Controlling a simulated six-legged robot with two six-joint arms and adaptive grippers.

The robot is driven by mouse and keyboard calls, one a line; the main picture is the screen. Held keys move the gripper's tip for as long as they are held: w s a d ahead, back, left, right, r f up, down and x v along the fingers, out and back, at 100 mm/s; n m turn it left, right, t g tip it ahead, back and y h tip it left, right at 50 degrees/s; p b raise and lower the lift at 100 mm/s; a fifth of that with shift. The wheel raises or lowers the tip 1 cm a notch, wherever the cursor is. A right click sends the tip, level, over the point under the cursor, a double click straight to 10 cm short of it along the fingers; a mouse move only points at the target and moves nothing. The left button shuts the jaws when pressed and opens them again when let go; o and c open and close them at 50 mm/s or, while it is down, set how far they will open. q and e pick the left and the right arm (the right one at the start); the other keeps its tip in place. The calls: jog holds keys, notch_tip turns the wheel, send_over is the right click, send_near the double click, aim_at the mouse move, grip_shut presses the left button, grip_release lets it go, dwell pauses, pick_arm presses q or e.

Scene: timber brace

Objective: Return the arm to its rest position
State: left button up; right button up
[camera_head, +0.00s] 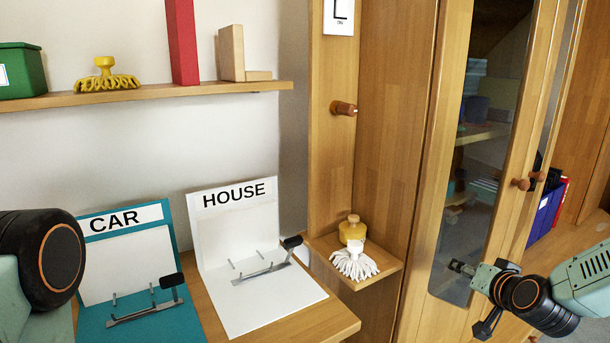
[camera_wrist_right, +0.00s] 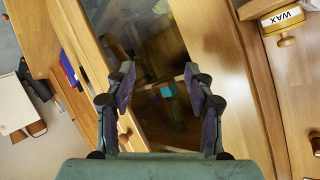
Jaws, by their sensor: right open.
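My right gripper (camera_head: 472,296) is at the right of the head view, in front of the lower part of the glass cabinet door (camera_head: 478,150). Its two fingers are spread apart. In the right wrist view the gripper (camera_wrist_right: 159,76) is open and empty, with the dark glass showing between its fingers. Nothing is held, and I cannot tell how far the fingers are from the door. Of my left arm only a dark round joint and a pale green link show at the left edge of the head view. My left gripper is out of the picture.
A small wooden shelf (camera_head: 378,274) holds a white mop head (camera_head: 355,262) and a yellow jar (camera_head: 352,230). Boards marked CAR (camera_head: 135,265) and HOUSE (camera_head: 250,240) stand left. Round knobs (camera_head: 521,184) stick out near the door's edge. Blue and red binders (camera_head: 545,215) stand right.

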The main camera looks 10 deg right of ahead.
jog(key=s+a+f+n+g+y, duration=0.15)
jog(key=s+a+f+g, duration=0.25)
jog(key=s+a+f, duration=0.65)
jog(key=s+a+f+n+g+y, duration=0.15)
jog(key=s+a+f+g, duration=0.4)
jog(key=s, duration=0.75)
jog(key=s+a+f+n+g, duration=0.1)
jog(key=s+f, duration=0.2)
jog(key=s, duration=0.5)
jog(key=s+a+f+n+g+h, duration=0.1)
jog(key=s+f+n+g, duration=0.1)
jog(key=s+f, duration=0.2)
jog(key=s, duration=0.3)
jog(key=shift+s+a+f+n, duration=0.2)
jog(key=shift+s+a+n, duration=0.1)
jog(key=shift+s+a, duration=0.1)
